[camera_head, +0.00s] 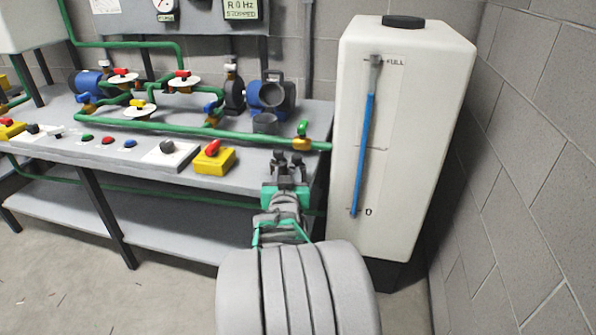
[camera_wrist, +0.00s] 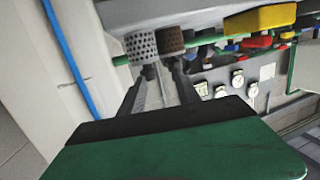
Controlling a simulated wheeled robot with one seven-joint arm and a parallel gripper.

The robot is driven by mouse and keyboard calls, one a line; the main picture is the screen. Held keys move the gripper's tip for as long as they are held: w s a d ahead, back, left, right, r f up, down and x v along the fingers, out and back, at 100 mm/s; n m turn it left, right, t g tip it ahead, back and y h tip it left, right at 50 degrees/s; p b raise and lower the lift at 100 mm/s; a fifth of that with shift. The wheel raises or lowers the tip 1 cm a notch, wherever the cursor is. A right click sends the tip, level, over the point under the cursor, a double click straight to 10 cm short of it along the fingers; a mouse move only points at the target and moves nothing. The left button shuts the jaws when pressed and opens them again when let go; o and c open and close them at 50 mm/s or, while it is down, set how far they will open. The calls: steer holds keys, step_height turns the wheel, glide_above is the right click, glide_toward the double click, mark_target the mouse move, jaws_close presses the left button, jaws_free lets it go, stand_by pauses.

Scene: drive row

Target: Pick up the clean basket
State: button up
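Two small perforated cylinders show in the wrist view, side by side. The pale grey one looks like the clean basket (camera_wrist: 141,46); the brown one looks like a dirty basket (camera_wrist: 170,39). My gripper (camera_wrist: 163,70) has its two dark fingers apart with nothing held between them, tips close to the baskets. I cannot tell whether they touch. In the head view my gripper (camera_head: 289,158) is over the bench's right front end, and I cannot make out the pale basket there.
A tall white tank (camera_head: 415,150) stands close on the right, before a block wall. Open floor lies at front left.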

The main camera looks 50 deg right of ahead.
mark_target(296, 159)
steer(key=d, duration=0.1)
steer(key=s+d+r+h, duration=0.1)
steer(key=shift+s+d+r+m, duration=0.1)
steer(key=shift+d+m, duration=0.2)
steer(key=shift+d, duration=0.1)
steer(key=b+x, duration=0.1)
steer(key=x, duration=0.5)
steer(key=shift+w+d+b, duration=0.25)
steer(key=shift+w+b, duration=0.05)
steer(key=shift+w, duration=0.05)
jaws_close()
stand_by(0.5)
